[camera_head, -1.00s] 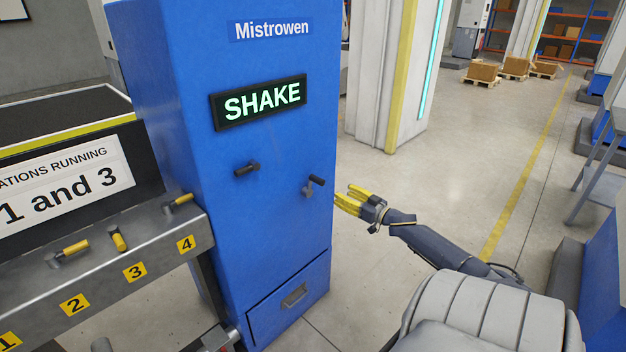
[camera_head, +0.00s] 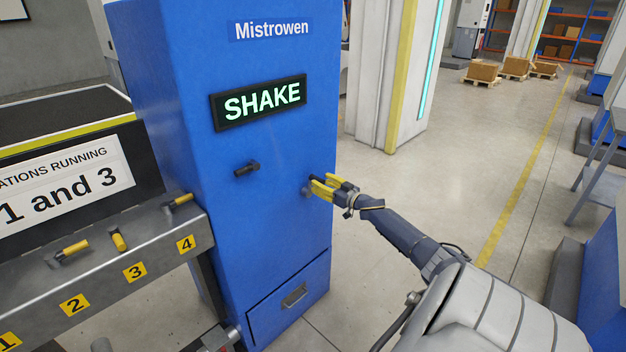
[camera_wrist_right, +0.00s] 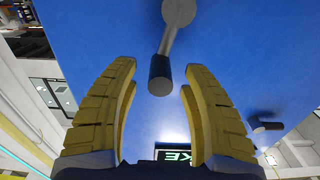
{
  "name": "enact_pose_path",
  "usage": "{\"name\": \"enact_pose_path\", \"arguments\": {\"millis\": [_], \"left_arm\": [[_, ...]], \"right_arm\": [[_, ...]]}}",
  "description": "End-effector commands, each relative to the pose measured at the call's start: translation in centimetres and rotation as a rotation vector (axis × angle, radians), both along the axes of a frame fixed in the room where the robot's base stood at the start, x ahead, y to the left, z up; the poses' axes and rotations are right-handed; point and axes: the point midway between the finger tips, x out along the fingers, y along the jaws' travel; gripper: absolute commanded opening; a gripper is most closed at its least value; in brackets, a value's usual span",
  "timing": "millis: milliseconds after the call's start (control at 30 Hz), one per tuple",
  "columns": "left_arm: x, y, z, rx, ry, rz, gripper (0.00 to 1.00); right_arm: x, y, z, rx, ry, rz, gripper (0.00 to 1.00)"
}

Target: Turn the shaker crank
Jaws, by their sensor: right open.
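The blue shaker cabinet (camera_head: 230,60) stands upright, with a lit sign reading SHAKE (camera_head: 262,101). Two small dark-handled parts stick out of its front: one at the left (camera_head: 246,169) and the crank (camera_head: 306,190) at the right, now partly hidden by my right gripper (camera_head: 320,184). In the right wrist view, the crank's grey arm and dark handle (camera_wrist_right: 160,76) hang between and just beyond the open yellow fingers (camera_wrist_right: 158,95), with gaps on both sides. The left-hand part also shows there at the right (camera_wrist_right: 264,124). My left gripper is not in view.
A grey rail (camera_head: 110,275) with several yellow-handled levers and number labels runs along the left. A sign (camera_head: 65,180) above it reads "1 and 3". A drawer (camera_head: 290,298) is low on the cabinet. Open floor (camera_head: 430,200) lies to the right.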

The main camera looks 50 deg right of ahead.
Motion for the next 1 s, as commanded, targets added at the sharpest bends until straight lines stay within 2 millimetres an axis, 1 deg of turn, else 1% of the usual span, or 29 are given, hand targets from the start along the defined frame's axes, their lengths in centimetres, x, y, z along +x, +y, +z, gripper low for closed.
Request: {"name": "enact_pose_path", "arguments": {"millis": [33, 200, 400, 600, 1000], "left_arm": [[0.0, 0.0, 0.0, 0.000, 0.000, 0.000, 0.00], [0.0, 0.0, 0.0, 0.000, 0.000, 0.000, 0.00], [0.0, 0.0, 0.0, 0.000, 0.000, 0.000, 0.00], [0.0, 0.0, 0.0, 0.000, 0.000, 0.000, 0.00], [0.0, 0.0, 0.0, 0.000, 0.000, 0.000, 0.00]], "right_arm": [[0.6, -0.1, 0.1, 0.001, -0.003, -0.001, 0.47], [2.3, -0.1, 0.2, 0.002, -0.002, 0.000, 0.47], [3.7, -0.2, 0.1, 0.002, -0.002, 0.000, 0.47], [4.5, -0.2, 0.0, 0.000, -0.001, 0.001, 0.47], [4.8, -0.2, 0.0, 0.000, 0.000, 0.001, 0.47]]}}
